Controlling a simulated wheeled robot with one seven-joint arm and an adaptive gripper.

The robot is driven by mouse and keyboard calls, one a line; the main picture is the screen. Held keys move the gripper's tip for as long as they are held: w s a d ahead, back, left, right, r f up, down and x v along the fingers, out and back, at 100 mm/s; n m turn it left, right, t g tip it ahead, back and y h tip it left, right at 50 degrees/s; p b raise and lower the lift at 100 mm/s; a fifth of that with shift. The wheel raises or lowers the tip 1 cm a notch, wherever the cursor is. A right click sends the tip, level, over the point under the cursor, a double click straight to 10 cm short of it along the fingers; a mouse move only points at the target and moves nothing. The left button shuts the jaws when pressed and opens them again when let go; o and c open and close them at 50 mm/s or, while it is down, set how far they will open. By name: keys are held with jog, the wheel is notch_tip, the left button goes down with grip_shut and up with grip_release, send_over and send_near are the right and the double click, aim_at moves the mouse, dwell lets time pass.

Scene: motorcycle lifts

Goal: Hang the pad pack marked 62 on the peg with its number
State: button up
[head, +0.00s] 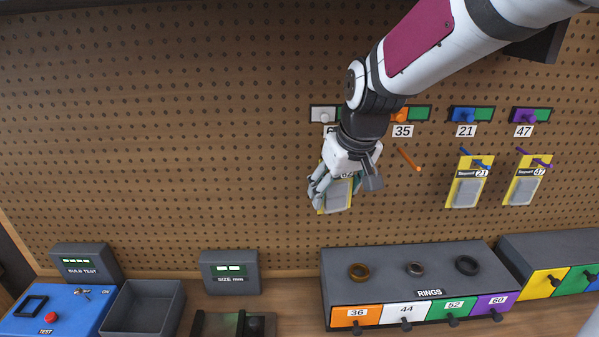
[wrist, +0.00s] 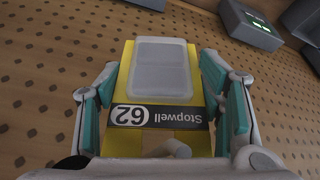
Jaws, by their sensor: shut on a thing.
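The yellow pad pack marked 62 (wrist: 158,120) has a clear blister and a black "Stopwell" strip; it shows upside down in the wrist view. My gripper (wrist: 160,95) is shut on it, with a teal-padded finger at each side edge. In the head view my gripper (head: 338,186) holds the pack (head: 337,198) against the pegboard, below the white-and-green holder (head: 323,114). That holder's number plate is partly hidden by my arm; only a 6 shows. A whitish peg end (wrist: 178,148) shows at the pack's header edge. I cannot tell whether it passes through the pack.
To the right, an orange peg (head: 410,160) under plate 35 is bare. Packs 21 (head: 466,190) and 47 (head: 523,190) hang on the blue and purple pegs. The rings cabinet (head: 400,287) stands below. The board left of my gripper is clear.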

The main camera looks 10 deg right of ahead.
jog(key=o, duration=1.4)
jog(key=shift+c, duration=0.2)
jog(key=v, duration=0.3)
jog(key=shift+s+r, duration=0.1)
jog(key=shift+s, duration=0.35)
jog(key=s+r+m+t, duration=0.1)
jog(key=s+r, duration=0.2)
jog(key=s, duration=1.6)
jog(key=shift+a, duration=0.3)
jog(key=shift+r, duration=0.1)
